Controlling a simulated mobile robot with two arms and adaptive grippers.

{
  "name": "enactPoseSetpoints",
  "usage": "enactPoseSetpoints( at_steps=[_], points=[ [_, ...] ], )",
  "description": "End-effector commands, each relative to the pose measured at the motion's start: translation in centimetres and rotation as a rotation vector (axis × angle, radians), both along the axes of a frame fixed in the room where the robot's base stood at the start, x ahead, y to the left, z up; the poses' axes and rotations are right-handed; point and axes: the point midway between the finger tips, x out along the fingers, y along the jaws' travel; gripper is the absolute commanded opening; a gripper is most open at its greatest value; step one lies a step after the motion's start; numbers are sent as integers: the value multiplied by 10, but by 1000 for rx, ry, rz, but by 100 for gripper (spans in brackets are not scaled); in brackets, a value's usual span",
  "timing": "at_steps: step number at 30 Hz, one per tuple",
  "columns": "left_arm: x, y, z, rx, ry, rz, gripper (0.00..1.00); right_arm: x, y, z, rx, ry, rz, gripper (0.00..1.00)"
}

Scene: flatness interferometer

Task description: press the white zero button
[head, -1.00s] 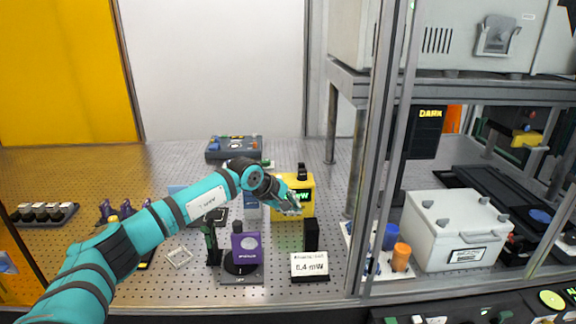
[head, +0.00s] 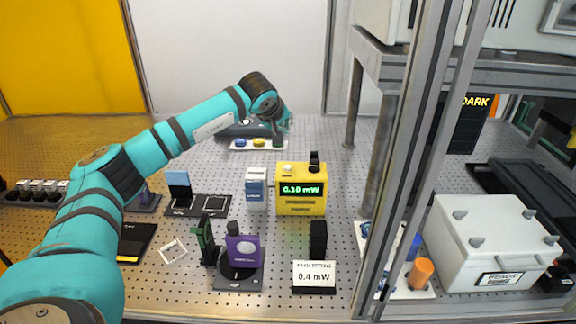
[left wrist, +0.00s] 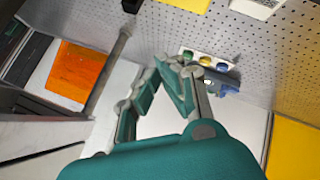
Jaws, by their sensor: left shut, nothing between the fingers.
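A yellow meter box (head: 301,203) stands mid-table in the head view, its green display reading what looks like 0.10 mW. A small white button (head: 287,167) shows on its top left, beside a black knob (head: 314,161). My left gripper (head: 279,131) is shut and empty. It is behind the meter, over the right end of a white strip (head: 249,148) with coloured buttons, apart from the meter. In the left wrist view the fingers (left wrist: 177,64) point toward that strip; a yellow part at the top edge may be the meter. The right gripper is out of view.
A blue-white box (head: 256,187) stands just left of the meter. A purple-labelled mount (head: 242,251) and a 0.4 mW sign (head: 314,274) are in front. A metal frame post (head: 399,165) and a white case (head: 487,240) are on the right.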

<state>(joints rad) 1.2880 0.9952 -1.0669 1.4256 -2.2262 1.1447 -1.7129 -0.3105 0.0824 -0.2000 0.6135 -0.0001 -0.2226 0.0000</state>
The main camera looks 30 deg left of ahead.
Motion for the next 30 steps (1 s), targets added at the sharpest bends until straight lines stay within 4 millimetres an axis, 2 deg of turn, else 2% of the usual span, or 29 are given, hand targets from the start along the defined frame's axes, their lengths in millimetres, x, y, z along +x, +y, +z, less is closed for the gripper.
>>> enactPoseSetpoints(
  at_steps=[4,8,14,24,30],
  points=[
    [0,0,-3,-1,0,0,0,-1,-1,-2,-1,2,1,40],
    [0,0,-12,-2,1,0,0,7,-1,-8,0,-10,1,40],
    [0,0,-35,-2,2,0,0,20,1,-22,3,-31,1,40],
    [0,0,-82,-3,1,0,0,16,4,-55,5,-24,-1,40],
    [0,0,-89,-3,0,0,0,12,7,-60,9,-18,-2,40]
  ],
)
